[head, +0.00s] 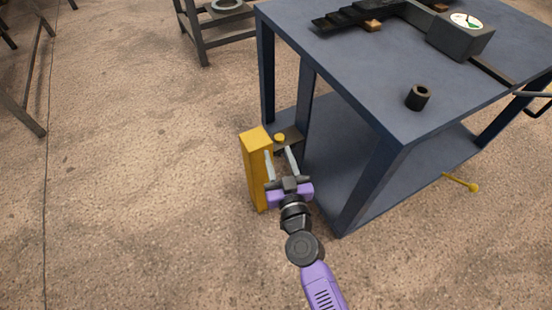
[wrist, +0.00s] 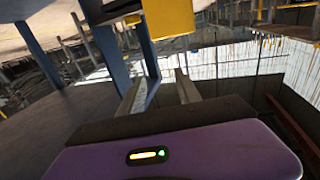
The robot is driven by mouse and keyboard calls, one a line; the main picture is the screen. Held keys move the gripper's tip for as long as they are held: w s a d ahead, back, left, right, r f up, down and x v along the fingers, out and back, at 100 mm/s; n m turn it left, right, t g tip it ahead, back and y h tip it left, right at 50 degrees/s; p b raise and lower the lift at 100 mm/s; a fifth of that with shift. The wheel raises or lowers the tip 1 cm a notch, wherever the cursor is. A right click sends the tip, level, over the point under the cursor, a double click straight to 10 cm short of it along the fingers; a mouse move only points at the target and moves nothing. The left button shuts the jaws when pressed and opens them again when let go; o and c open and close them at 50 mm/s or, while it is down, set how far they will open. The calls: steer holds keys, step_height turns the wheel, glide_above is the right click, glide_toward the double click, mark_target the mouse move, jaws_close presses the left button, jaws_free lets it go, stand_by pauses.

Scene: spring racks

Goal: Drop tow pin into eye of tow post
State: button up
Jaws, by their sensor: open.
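The yellow tow post (head: 257,172) stands upright on the floor beside the blue table. A dark plate (head: 294,137) juts from its upper right side, with a small round yellow piece (head: 280,138) on it that looks like the tow pin's head. How deep the pin sits in the eye is hidden. My gripper (head: 278,152) is open, its fingers spread just in front of and below the yellow piece. In the wrist view, the open fingers (wrist: 160,76) have nothing between them; the post (wrist: 168,18) and the dark plate (wrist: 108,10) show above them, with a little yellow under the plate.
The blue table (head: 365,95) stands close on the right, its legs and low shelf near my gripper. It bears a gauge box (head: 462,35) and a black hollow cylinder (head: 418,96). A yellow ball-ended rod (head: 461,181) shows beyond the lower shelf.

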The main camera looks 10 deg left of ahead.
steer(key=s+d+r+m+h+p, duration=0.2)
steer(key=s+d+r+h+p, duration=0.1)
steer(key=d+r+p, duration=0.8)
steer(key=shift+s+d+r+t+h+p, duration=0.15)
steer(key=shift+s+d+t+h+p, duration=0.4)
steer(key=shift+p, duration=1.3)
steer(key=shift+s+m+y, duration=0.15)
steer(key=shift+m+y, duration=0.1)
steer(key=shift+m, duration=0.15)
steer(key=s+d+r+g+h, duration=0.1)
steer(key=s+d+r, duration=0.3)
steer(key=s, duration=0.8)
steer(key=s+d+r+m+g, duration=0.1)
steer(key=s+d+r, duration=0.3)
steer(key=s, duration=0.8)
steer(key=s+d+r+g+h, duration=0.1)
steer(key=s+d+r, duration=0.35)
steer(key=s, duration=0.85)
step_height(320, 180, up, 15)
steer(key=p, duration=1.5)
steer(key=shift+w+a+r, duration=0.15)
steer(key=shift+w+a, duration=0.15)
steer(key=shift+w, duration=0.1)
